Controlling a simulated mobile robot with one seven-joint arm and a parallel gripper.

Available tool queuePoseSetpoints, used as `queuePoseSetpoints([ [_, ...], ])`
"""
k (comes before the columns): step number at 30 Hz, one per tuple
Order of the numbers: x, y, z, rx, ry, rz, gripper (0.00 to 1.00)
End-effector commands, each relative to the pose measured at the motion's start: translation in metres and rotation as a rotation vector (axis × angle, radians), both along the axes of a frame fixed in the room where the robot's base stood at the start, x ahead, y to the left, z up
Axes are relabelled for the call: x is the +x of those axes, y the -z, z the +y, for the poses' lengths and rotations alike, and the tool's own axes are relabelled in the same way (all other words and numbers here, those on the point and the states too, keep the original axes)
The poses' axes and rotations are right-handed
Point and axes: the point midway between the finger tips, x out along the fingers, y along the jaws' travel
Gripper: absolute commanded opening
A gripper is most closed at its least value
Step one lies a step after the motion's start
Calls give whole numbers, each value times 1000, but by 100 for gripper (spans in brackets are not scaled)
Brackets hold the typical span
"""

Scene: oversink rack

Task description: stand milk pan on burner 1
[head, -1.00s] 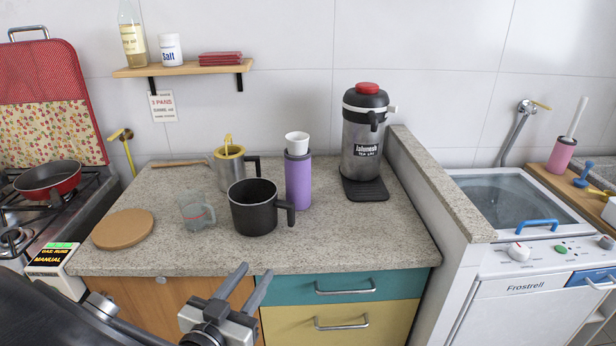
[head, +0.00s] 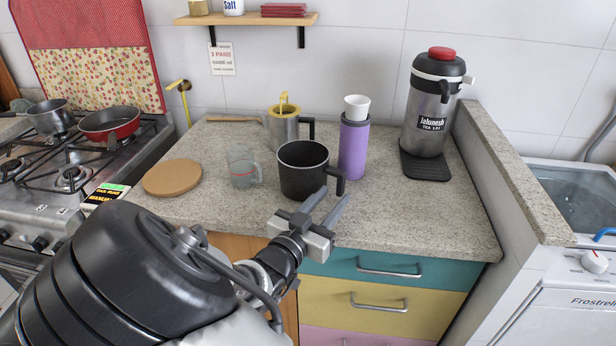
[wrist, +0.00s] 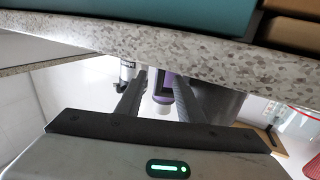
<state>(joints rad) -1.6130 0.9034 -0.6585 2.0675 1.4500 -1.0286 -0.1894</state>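A deep black pan with a side handle (head: 304,172), which looks like the milk pan, stands upright on the granite counter in the head view. My gripper (head: 326,206) is open and empty in front of the counter's edge, below and near the pan's handle in the picture. Its spread fingers also show in the wrist view (wrist: 160,92), with nothing held between them. The stove (head: 30,205) is at the left, with a bare front burner (head: 72,179). I cannot tell which burner is number 1.
A red frying pan (head: 109,124) and a steel pot (head: 51,117) occupy the back of the stove. Near the black pan are a glass measuring cup (head: 243,172), a steel mug (head: 284,128) and a purple bottle (head: 353,148). A cork mat (head: 172,178) lies left.

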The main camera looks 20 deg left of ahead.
Motion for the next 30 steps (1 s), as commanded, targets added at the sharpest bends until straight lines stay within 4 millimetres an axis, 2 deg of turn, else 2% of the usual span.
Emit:
queuePoseSetpoints([
  [5,13,0,-2,0,2,-2,34],
  [13,50,-2,-7,0,1,-1,34],
  [22,55,-3,-8,0,0,0,34],
  [28,55,-3,-8,0,0,0,1],
  [30,55,-3,-8,0,0,0,0],
])
